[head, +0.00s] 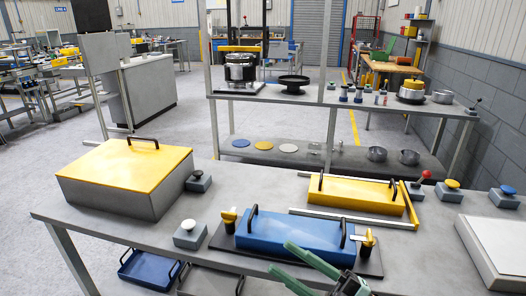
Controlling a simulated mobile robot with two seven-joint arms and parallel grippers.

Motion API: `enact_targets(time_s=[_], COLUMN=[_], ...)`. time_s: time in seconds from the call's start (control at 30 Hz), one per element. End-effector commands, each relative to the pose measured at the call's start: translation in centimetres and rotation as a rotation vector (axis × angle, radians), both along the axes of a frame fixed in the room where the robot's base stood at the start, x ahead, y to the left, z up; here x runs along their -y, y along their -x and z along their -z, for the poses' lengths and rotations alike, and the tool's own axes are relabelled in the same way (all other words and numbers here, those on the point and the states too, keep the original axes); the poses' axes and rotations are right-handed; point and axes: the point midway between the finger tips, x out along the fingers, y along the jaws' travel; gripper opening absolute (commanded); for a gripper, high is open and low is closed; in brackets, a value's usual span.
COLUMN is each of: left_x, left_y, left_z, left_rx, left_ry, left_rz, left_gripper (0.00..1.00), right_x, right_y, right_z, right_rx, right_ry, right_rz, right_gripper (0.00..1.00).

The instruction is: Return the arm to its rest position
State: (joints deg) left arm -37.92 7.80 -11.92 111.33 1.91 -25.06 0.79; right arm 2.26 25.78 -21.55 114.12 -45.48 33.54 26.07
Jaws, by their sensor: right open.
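My right gripper (281,257) comes in at the bottom of the head view, right of centre. Its two green fingers are apart with nothing between them, and they point left. It shows in front of the lower edge of a blue pallet (295,236) with two black handles. That pallet lies on a dark plate (226,242) between two yellow-topped clamps (229,219), (367,242). Whether the fingers touch anything is hard to tell. My left gripper is not in view.
The grey table (180,228) also bears a yellow-lidded box (120,165), a yellow pallet (355,195) inside a metal corner frame (413,213), several button boxes and a pale panel (497,247) at right. A shelf (290,157) with pots stands behind. A blue tray (150,271) shows below.

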Motion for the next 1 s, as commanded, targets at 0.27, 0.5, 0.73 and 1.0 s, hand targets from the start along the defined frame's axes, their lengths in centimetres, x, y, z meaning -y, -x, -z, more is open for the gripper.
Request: enact_targets(time_s=[0.27, 0.5, 0.73, 1.0], left_x=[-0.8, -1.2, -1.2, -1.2], left_y=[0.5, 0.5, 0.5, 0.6], left_z=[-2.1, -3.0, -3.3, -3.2], left_rx=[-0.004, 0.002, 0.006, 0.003], left_ry=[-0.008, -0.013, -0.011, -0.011], left_rz=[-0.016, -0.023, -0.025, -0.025], left_gripper=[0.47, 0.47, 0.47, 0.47], right_x=[9.0, 11.9, 12.1, 12.1], right_y=[-1.8, 7.0, 12.3, 12.5], right_z=[15.2, 28.1, 32.2, 32.5], right_rx=[-0.776, -1.322, -1.54, -1.552], right_ry=[-0.26, -0.239, -0.208, -0.206], right_rz=[0.577, 0.825, 0.882, 0.884], right_gripper=[0.46, 0.46, 0.46, 0.46])
